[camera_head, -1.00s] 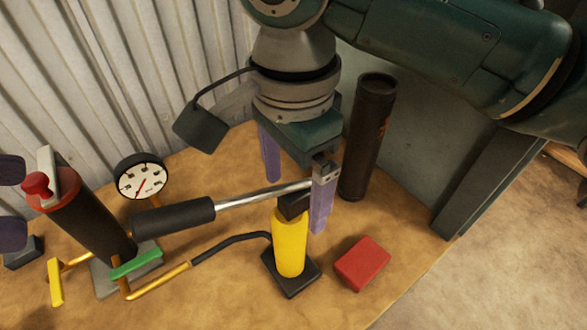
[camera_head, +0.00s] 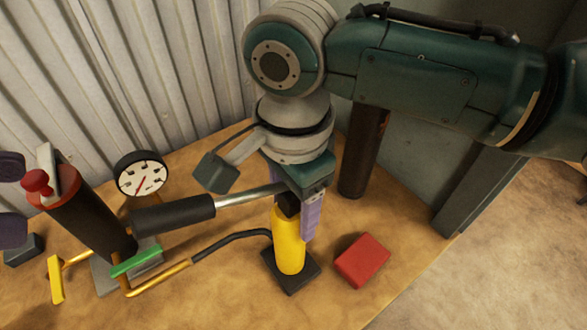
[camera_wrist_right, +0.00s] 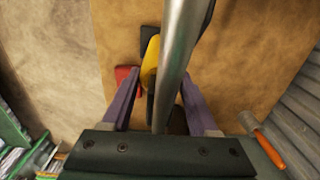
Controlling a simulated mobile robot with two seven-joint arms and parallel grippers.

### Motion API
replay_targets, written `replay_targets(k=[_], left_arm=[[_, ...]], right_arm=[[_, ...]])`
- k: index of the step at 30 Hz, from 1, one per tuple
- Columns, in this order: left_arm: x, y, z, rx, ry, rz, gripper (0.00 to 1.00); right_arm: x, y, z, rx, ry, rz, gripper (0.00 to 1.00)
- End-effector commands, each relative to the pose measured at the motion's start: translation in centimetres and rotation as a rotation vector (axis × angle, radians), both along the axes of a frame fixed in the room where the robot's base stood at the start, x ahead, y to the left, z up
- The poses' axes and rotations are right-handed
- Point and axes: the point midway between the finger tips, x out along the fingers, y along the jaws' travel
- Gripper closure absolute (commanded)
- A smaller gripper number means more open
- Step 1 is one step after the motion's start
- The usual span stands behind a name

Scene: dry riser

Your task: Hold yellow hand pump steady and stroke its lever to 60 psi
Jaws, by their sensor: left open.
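The yellow hand pump (camera_head: 289,242) stands upright on its black base, with its silver lever and black grip (camera_head: 172,214) reaching left. In the right wrist view the open fingers (camera_wrist_right: 161,80) straddle the silver lever rod (camera_wrist_right: 178,65), with gaps visible. The yellow pump body (camera_wrist_right: 149,62) shows beyond. My left gripper (camera_head: 10,202) is open at the left edge, beside the red-knobbed dark cylinder. The gauge (camera_head: 141,174) has a red needle; its figures are too small to read.
A red block (camera_head: 362,260) lies right of the pump. A dark cylinder (camera_head: 362,155) stands behind my right arm. A black hose (camera_head: 230,240) joins the pump to brass pipework with a green handle (camera_head: 136,261). A corrugated wall (camera_head: 110,70) closes the back.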

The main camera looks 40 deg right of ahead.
Motion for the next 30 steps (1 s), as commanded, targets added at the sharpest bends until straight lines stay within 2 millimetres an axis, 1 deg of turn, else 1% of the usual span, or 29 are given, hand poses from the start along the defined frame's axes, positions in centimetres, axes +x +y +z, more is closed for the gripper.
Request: replay_targets(k=[1, 2, 15, 30], left_arm=[[0.00, 0.00, 0.00, 0.000, 0.000, 0.000, 0.50], [0.00, 0.00, 0.00, 0.000, 0.000, 0.000, 0.50], [0.00, 0.00, 0.00, 0.000, 0.000, 0.000, 0.50], [0.00, 0.00, 0.01, 0.000, 0.000, 0.000, 0.50]], right_arm=[[0.01, 0.00, 0.01, 0.000, 0.000, 0.000, 0.47], [0.01, 0.00, 0.01, 0.000, 0.000, 0.000, 0.50], [0.01, -0.01, 0.03, 0.000, 0.000, 0.000, 1.00], [0.01, 0.00, 0.04, 0.000, 0.000, 0.000, 1.00]])
